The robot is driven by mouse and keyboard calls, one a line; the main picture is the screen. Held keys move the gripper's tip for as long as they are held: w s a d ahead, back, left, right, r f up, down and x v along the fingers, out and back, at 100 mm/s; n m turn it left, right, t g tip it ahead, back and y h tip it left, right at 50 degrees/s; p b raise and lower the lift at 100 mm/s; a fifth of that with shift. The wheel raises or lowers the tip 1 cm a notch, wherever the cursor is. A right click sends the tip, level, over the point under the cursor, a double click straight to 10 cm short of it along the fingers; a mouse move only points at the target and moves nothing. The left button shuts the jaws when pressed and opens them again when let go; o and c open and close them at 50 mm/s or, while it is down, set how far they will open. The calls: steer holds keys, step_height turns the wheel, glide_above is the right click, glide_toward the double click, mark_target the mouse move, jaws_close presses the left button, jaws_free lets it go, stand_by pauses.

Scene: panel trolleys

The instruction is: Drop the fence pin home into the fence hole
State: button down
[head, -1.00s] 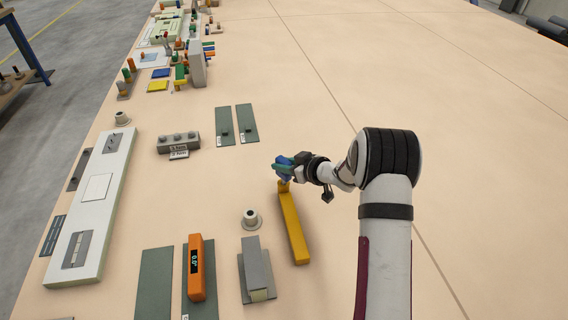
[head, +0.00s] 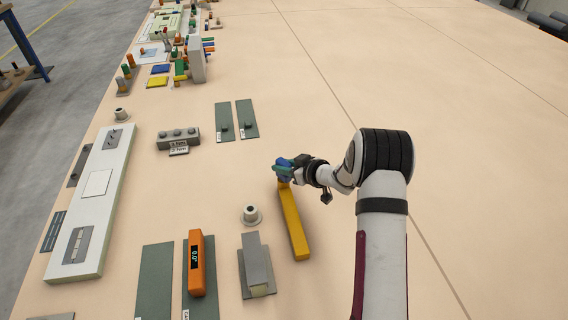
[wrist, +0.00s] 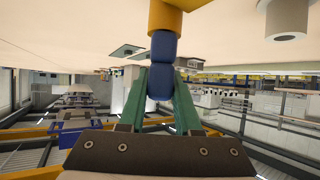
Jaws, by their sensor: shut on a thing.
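The blue fence pin (wrist: 162,48) is between the green fingers of my gripper (wrist: 160,95) in the wrist view. My gripper is shut on it. The pin's far end meets a round yellow part (wrist: 165,15) of the fence. How deep it sits, or whether it only touches, I cannot tell. In the head view the yellow fence bar (head: 293,225) lies on the table, and my gripper (head: 284,168) is over its far end with the blue pin (head: 281,162) showing beside the fingers. The fence hole is hidden.
A grey-white flanged bushing (head: 251,214) stands left of the fence; a grey block (head: 257,268) and an orange level-like device (head: 196,264) lie nearer. Two green plates (head: 246,120) and a grey block with knobs (head: 178,139) lie further left. The table's right is clear.

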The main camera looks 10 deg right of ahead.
steer(key=c, duration=0.5)
jaws_free()
steer(key=v, duration=0.8)
